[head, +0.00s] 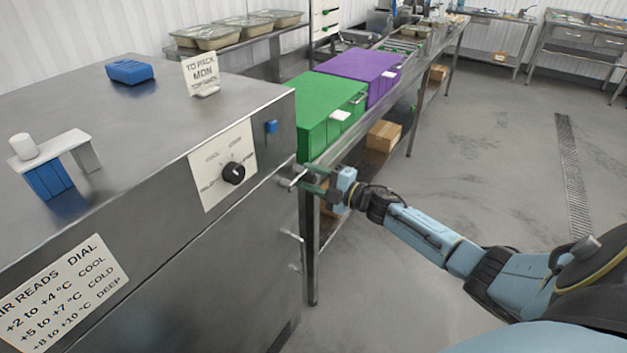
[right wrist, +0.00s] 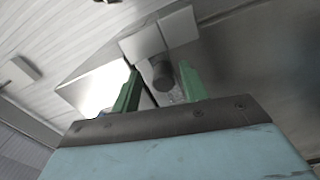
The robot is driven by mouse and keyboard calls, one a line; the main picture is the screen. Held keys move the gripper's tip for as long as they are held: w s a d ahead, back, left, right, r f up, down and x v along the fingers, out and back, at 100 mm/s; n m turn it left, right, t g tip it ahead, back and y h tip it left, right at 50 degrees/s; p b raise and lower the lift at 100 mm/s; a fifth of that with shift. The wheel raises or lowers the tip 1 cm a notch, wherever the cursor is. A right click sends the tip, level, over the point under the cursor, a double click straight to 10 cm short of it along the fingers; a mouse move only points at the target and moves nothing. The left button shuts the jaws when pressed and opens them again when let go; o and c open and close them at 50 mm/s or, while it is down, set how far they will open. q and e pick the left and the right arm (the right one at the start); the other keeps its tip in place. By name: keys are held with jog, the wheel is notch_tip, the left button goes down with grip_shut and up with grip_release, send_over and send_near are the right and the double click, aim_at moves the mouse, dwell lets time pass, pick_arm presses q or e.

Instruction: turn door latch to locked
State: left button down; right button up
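The steel cabinet door (head: 225,270) has a small metal latch (head: 291,181) at its upper right corner, partly covered by my gripper. My right gripper (head: 306,183) is at this latch, coming in from the right. In the right wrist view its two green fingers (right wrist: 158,92) stand apart. A dark, round-ended metal piece (right wrist: 163,75) shows between and beyond them, with a gap on either side; it looks like part of the latch. I cannot tell whether a finger touches it, nor which way the latch is turned. My left gripper is not in view.
A black dial (head: 234,173) on a white plate sits left of the latch, with a blue piece (head: 272,127) above. Door handle fittings (head: 291,236) stick out below. Green (head: 318,105) and purple (head: 365,65) boxes stand on the bench behind. The floor at right is clear.

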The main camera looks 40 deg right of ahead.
jog(key=shift+s+f, duration=0.1)
jog(key=shift+f, duration=0.1)
jog(key=shift+s+d+f, duration=0.1)
jog(key=shift+s+d, duration=0.05)
jog(key=shift+s, duration=0.05)
jog(key=v, duration=1.3)
jog(key=shift+r, duration=0.2)
jog(key=shift+w, duration=0.1)
